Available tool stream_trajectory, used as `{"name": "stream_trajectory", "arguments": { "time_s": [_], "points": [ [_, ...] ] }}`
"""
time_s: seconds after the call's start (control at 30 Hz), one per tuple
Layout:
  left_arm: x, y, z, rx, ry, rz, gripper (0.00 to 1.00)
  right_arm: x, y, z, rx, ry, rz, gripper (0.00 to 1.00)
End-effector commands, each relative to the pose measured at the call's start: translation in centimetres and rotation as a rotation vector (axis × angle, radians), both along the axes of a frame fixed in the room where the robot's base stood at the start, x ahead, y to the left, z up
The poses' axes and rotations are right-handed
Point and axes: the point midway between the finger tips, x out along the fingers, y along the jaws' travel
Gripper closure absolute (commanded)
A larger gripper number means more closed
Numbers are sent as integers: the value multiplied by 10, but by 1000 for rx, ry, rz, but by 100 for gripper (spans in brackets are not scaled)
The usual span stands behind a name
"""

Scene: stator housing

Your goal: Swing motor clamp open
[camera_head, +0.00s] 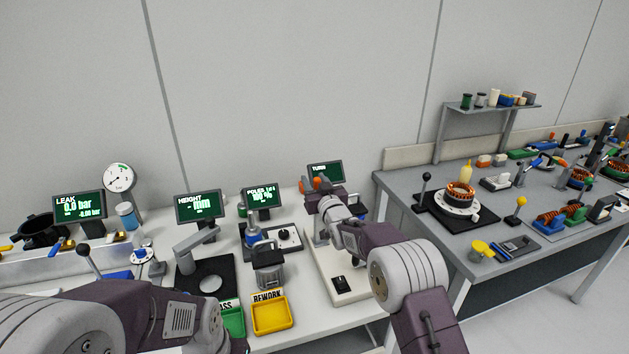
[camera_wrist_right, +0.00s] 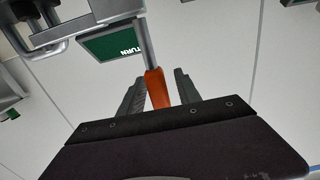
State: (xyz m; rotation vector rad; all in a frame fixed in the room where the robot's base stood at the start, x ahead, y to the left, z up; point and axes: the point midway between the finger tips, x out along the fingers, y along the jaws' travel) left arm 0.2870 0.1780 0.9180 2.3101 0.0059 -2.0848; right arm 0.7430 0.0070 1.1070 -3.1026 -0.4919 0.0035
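The motor clamp appears to be the fixture at the turn station. Its orange handle (camera_wrist_right: 157,88) on a grey bar lies between the two fingers of my right gripper (camera_wrist_right: 160,90) in the right wrist view. The fingers stand apart on either side of the handle, with gaps showing, so the gripper looks open around it. In the head view orange parts (camera_head: 320,184) show just below the turn screen (camera_head: 325,172), and my right arm hides most of the fixture. My left arm crosses the lower left of the head view; its gripper is out of sight.
A yellow rework bin (camera_head: 271,315) and a green bin (camera_head: 232,322) stand at the white bench's front edge. A height gauge (camera_head: 199,245) and a leak station (camera_head: 80,206) stand further left. A grey table (camera_head: 520,262) with a copper-wound stator (camera_head: 460,195) is at right.

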Motion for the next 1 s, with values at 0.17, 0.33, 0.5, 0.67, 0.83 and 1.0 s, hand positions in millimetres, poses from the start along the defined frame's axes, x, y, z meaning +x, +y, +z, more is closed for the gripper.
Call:
{"name": "stream_trajectory", "arguments": {
  "time_s": [0.17, 0.33, 0.5, 0.67, 0.83, 1.0],
  "points": [
    [0, 0, 0, 0, 0, 0, 64, 0, 0, 0, 0, -1, 0, 77],
    [0, 0, 0, 0, 0, 0, 64, 0, 0, 0, 0, -1, 0, 100],
    [0, 0, 0, 0, 0, 0, 64, 0, 0, 0, 0, -1, 0, 100],
    [0, 0, 0, 0, 0, 0, 64, 0, 0, 0, 0, -1, 0, 100],
    [0, 0, 0, 0, 0, 0, 64, 0, 0, 0, -1, -1, 0, 100],
    [0, 0, 0, 0, 0, 0, 64, 0, 0, 1, 0, -1, 0, 100]
  ]
}}
